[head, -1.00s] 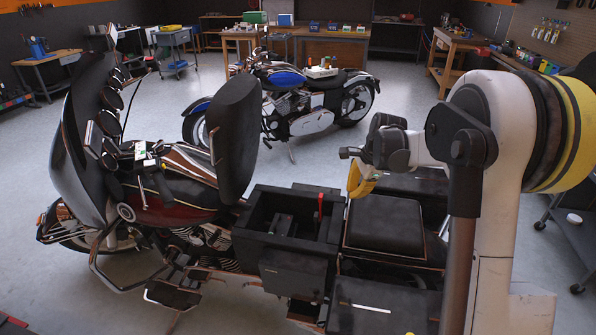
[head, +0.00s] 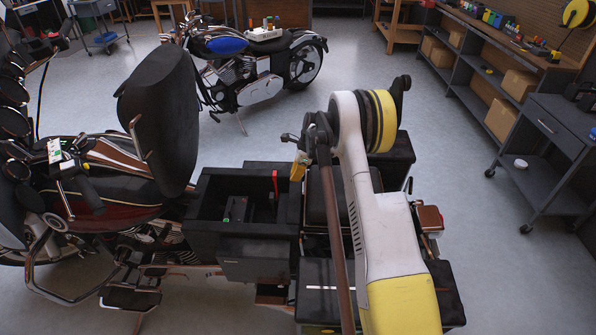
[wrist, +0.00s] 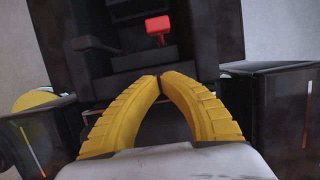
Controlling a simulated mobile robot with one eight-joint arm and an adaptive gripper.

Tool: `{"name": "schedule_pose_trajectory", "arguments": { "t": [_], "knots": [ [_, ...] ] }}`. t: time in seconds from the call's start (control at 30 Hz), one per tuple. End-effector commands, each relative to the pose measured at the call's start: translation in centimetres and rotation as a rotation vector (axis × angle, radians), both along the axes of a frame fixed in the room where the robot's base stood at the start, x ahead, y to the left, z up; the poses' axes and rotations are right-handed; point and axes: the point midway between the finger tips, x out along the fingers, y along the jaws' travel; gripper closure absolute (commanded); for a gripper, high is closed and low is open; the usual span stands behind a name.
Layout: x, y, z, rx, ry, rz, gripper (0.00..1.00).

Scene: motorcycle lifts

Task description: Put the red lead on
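The red lead (head: 275,183) stands upright in the open black box at the side of the near motorcycle, by the box's right inner wall. Its red end also shows in the wrist view (wrist: 158,27), above and beyond my fingertips. A dark block (head: 236,208), possibly the battery, sits inside the black box (head: 258,247). My gripper (wrist: 159,77) has yellow ribbed fingers whose tips meet with nothing visible between them. In the head view my gripper (head: 299,167) is just right of the red lead, apart from it and partly hidden by my arm.
The near motorcycle's tall black backrest (head: 160,122) rises left of the box. A dark padded lid or seat (head: 318,192) lies right of the box, under my arm. A blue motorcycle (head: 245,70) stands behind. A grey cart (head: 545,150) is at right, with clear floor before it.

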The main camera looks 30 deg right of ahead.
Motion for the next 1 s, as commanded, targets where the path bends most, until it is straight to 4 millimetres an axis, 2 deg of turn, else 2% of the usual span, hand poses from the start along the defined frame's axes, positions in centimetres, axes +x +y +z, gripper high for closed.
{"name": "schedule_pose_trajectory", "arguments": {
  "t": [0.03,0.2,0.33,1.0],
  "knots": [
    [0.3,0.2,-1.3,0.000,0.000,0.001,1.00],
    [1.7,2.4,-0.9,-0.001,-0.001,0.003,1.00],
    [2.2,3.1,-0.7,-0.001,-0.001,0.002,1.00],
    [2.6,4.1,-0.4,-0.034,0.022,-0.001,1.00]
  ]
}}
